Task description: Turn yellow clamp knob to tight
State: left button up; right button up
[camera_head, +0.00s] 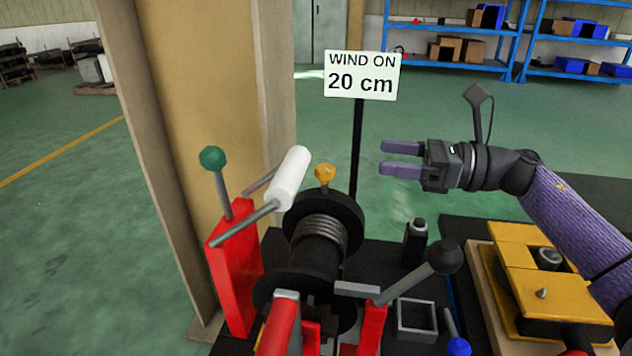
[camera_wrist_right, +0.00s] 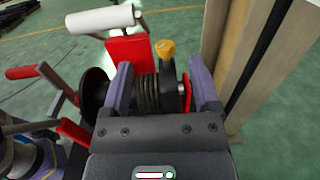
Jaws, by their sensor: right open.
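The yellow clamp knob (camera_head: 325,174) stands at the top of the winch drum's far black flange (camera_head: 341,208). In the right wrist view the knob (camera_wrist_right: 166,49) shows between and beyond my fingers, apart from them. My right gripper (camera_head: 382,158) is open and empty, to the right of the knob in the head view, with its fingers pointing left. Its two purple fingers also show in the right wrist view (camera_wrist_right: 160,84), on either side of the drum in the picture. My left gripper is not in view.
A white crank handle (camera_head: 289,178) and a green-knobbed lever (camera_head: 212,158) stand left of the drum. A sign reading "WIND ON 20 cm" (camera_head: 362,75) rises behind it. A black ball lever (camera_head: 446,257) and a yellow block (camera_head: 540,270) are at right. A tan column (camera_head: 190,120) is at left.

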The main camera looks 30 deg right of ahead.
aim_at(325, 167)
jog(key=w+a+f, duration=0.1)
jog(key=w+a, duration=0.1)
jog(key=w+a+f+b, duration=0.1)
jog(key=w+a, duration=0.1)
jog(key=w+a+f+b, duration=0.1)
jog(key=w+a, duration=0.1)
jog(key=a, duration=0.1)
jog(key=shift+f, duration=0.3)
jog(key=shift+w+a+f, duration=0.1)
jog(key=shift+w+a, duration=0.25)
jog(key=shift+w, duration=0.05)
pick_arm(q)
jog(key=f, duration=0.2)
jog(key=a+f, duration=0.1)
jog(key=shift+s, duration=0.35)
pick_arm(e)
jog(key=shift+c, duration=0.3)
jog(key=c, duration=0.5)
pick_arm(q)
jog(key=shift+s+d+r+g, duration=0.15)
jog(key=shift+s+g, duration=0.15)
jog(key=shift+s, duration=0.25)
pick_arm(e)
grip_shut()
